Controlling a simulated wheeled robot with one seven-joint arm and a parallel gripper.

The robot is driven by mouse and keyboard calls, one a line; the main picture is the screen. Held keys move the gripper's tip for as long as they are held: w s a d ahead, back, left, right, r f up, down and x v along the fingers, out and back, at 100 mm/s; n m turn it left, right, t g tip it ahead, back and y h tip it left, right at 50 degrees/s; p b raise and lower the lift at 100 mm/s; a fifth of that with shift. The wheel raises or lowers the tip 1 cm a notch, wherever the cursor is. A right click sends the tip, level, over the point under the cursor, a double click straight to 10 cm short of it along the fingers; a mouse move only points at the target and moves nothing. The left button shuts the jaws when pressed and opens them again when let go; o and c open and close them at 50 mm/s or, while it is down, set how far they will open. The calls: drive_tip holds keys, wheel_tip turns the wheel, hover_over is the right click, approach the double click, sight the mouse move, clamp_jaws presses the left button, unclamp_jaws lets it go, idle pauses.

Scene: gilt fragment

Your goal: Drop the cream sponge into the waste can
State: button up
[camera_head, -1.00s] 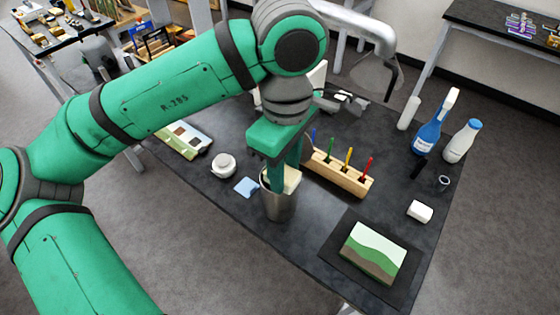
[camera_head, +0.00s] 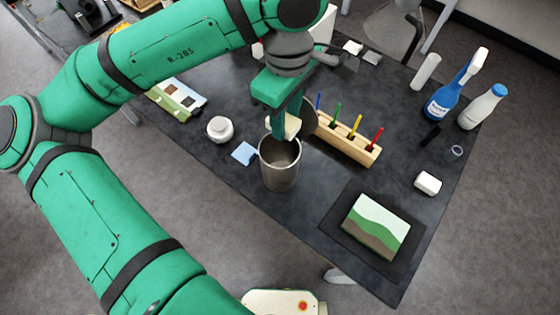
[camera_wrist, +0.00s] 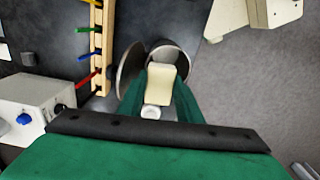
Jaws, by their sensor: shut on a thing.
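The cream sponge (camera_head: 291,127) is held between the green fingers of my gripper (camera_head: 283,130). In the wrist view the sponge (camera_wrist: 160,84) sits between the fingertips (camera_wrist: 161,80), which are shut on it. The metal waste can (camera_head: 280,172) stands on the dark table, open at the top. Its round lid (camera_head: 309,116) is tipped up behind the mouth. In the head view the sponge appears just above the back of the can's mouth, near the lid. In the wrist view the can (camera_wrist: 180,50) and lid (camera_wrist: 129,68) lie beyond the sponge, which hides part of the can.
A wooden rack (camera_head: 345,143) with coloured sticks stands right of the can. A white jar (camera_head: 220,129) and a blue cloth (camera_head: 244,153) lie left. A landscape picture (camera_head: 375,226) on a dark mat, a white block (camera_head: 428,183) and a spray bottle (camera_head: 447,98) are at the right.

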drive_tip(key=shift+f, duration=0.55)
drive_tip(key=o, duration=1.2)
wheel_tip(320, 180, up, 11)
drive_tip(key=shift+f, duration=0.1)
